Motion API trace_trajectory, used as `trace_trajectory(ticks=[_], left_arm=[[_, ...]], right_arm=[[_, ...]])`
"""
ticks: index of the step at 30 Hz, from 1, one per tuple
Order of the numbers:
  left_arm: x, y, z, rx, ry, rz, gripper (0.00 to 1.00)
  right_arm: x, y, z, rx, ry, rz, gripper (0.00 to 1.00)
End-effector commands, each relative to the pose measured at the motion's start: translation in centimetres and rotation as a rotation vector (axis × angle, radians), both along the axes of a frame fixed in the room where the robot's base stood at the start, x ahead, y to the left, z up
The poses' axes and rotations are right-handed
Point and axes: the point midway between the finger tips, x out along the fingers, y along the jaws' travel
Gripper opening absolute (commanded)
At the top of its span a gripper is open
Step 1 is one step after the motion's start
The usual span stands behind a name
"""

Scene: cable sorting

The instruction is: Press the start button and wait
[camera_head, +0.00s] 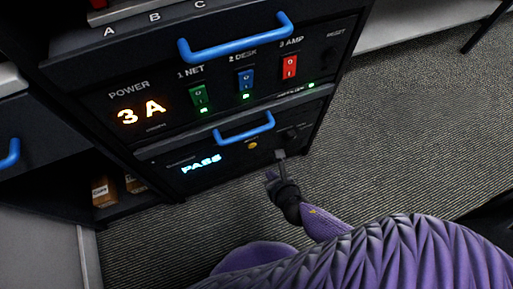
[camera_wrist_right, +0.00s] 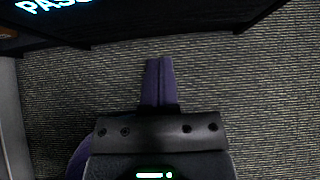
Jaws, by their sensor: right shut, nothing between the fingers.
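The lower dark panel (camera_head: 225,170) has a lit display (camera_head: 201,164) reading "PASS". To its right is a small round yellow button (camera_head: 252,145), with a tiny label above it too small to read; I cannot tell for sure that it is the start button. My right gripper (camera_head: 275,166) is in front of the panel, just right of and below the yellow button, apart from it in the picture. In the right wrist view its fingers (camera_wrist_right: 158,66) are shut and empty, pointing at the carpet below the panel. The display (camera_wrist_right: 48,5) is cut off there. My left gripper is not in view.
Above is a power panel (camera_head: 167,134) reading "3 A", with green (camera_head: 199,96), blue (camera_head: 246,80) and red (camera_head: 290,67) switches. Blue handles (camera_head: 243,129) stick out from the fronts. Small brown boxes (camera_head: 104,191) sit on a low shelf. Open carpet (camera_head: 410,120) lies right.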

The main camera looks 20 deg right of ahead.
Motion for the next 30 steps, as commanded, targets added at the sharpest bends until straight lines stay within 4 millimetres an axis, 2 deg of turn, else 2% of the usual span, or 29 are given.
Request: trace_trajectory(ticks=[4,7,16,17,18,20,21,25,30], left_arm=[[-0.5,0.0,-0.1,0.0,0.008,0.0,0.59],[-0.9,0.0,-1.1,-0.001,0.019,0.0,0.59],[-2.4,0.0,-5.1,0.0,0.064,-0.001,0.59],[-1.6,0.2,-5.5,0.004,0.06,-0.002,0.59],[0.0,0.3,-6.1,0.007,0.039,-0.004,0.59],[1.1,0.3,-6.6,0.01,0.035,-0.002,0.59],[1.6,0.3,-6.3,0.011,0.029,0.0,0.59],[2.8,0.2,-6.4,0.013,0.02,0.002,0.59],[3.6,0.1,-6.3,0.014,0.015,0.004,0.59]], right_arm=[[0.2,0.0,-0.4,0.001,0.002,-0.003,0.0],[1.0,0.0,-1.6,0.001,0.005,-0.003,0.0],[5.7,0.2,-6.4,0.003,0.01,-0.005,0.0],[6.2,0.2,-6.7,0.004,0.009,-0.006,0.0],[6.7,0.2,-7.2,0.003,0.01,-0.006,0.0],[7.5,0.2,-7.8,0.003,0.009,-0.004,0.0],[8.5,0.3,-7.2,0.004,0.004,-0.005,0.0],[10.3,0.3,-6.9,0.003,0.003,-0.005,0.0],[11.3,0.3,-6.8,0.003,0.003,-0.004,0.0]])
